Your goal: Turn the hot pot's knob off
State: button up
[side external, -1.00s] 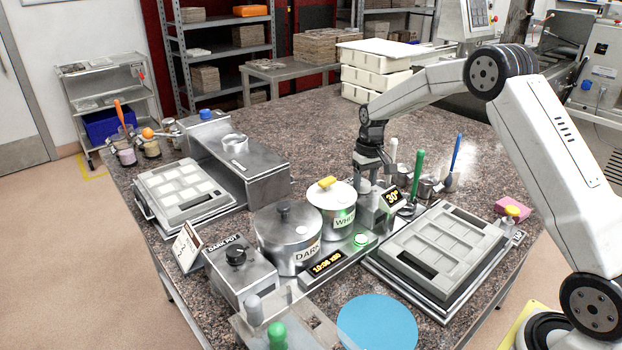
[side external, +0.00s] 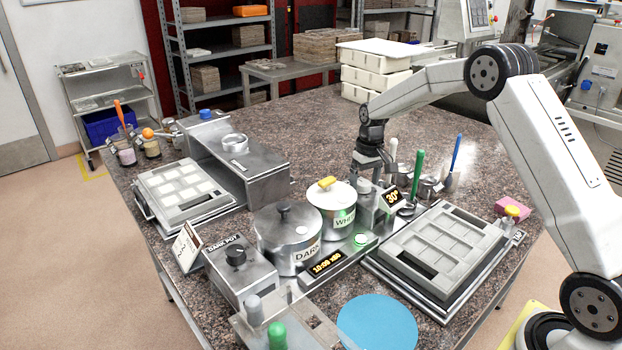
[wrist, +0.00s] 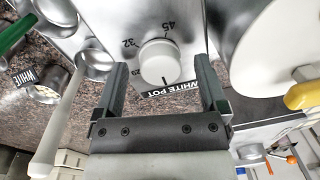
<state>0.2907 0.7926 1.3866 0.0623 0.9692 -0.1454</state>
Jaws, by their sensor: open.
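The white round knob (wrist: 160,62) sits on a pale control panel marked with numbers such as 32 and 45, beside a "WHITE POT" label. A dark pointer mark shows at its lower edge in the wrist view. My gripper (wrist: 161,78) is open, with one finger on each side of the knob and a gap to it on both sides. In the side view my gripper (side external: 371,167) is over the white pot's control box (side external: 376,212), whose display reads 30°. The white pot (side external: 331,205) has a yellow lid handle and stands left of it.
A dark pot (side external: 289,240) stands left of the white one. A "DARK POT" box (side external: 240,274) with a black knob is in front. A mould tray (side external: 440,252) lies right of the control box.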

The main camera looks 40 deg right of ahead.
aim_at(366, 182)
jog(key=shift+d+r, duration=0.2)
jog(key=shift+r, duration=3.65)
jog(key=s+a+f, duration=0.2)
jog(key=s+a, duration=0.3)
jog(key=s, duration=0.3)
jog(key=s+a+f+n+t, duration=0.1)
jog(key=s+a, duration=0.4)
jog(key=s, duration=0.3)
jog(key=s+a+f+n+t, duration=0.1)
jog(key=s+a+f, duration=0.1)
jog(key=s+a, duration=0.3)
jog(key=s, duration=0.3)
jog(key=shift+f+h, duration=0.3)
jog(key=shift+f, duration=0.05)
jog(key=shift+s, duration=0.1)
